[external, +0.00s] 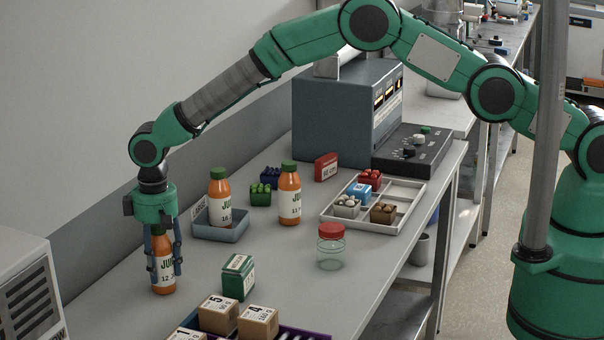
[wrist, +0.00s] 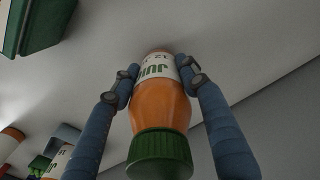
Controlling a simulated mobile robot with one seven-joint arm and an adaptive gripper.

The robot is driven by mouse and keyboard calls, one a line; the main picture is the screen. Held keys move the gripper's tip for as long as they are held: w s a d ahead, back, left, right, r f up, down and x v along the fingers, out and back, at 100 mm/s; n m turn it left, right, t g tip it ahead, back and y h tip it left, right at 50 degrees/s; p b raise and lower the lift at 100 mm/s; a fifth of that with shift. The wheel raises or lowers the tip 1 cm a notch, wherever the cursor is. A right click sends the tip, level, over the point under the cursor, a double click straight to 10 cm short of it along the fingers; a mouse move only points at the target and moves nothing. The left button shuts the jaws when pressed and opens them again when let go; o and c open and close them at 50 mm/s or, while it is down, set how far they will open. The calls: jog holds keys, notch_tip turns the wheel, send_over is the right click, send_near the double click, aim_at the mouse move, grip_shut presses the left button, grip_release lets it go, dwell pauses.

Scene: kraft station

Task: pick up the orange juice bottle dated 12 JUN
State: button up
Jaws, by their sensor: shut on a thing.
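An orange juice bottle (external: 163,284) with a white label stands upright at the left of the table; its label appears to begin with 12. My gripper (external: 165,267) points down with its blue fingers shut on this bottle's sides. In the wrist view the held bottle (wrist: 160,104) shows its green cap, and the fingertips (wrist: 153,82) press on it near the label. Its base seems to be on the table. A second juice bottle (external: 289,198) stands mid-table, and a third (external: 220,200) stands in a blue-grey tray (external: 222,233); their small dates are hard to read.
A green box (external: 238,278) stands right of the held bottle, with numbered cardboard boxes (external: 258,322) in front. A red-lidded jar (external: 331,247) and a white divided tray (external: 400,222) are further right. A grey machine (external: 340,115) stands at the back.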

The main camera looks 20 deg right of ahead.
jog(key=shift+r, duration=0.15)
jog(key=shift+r, duration=4.9)
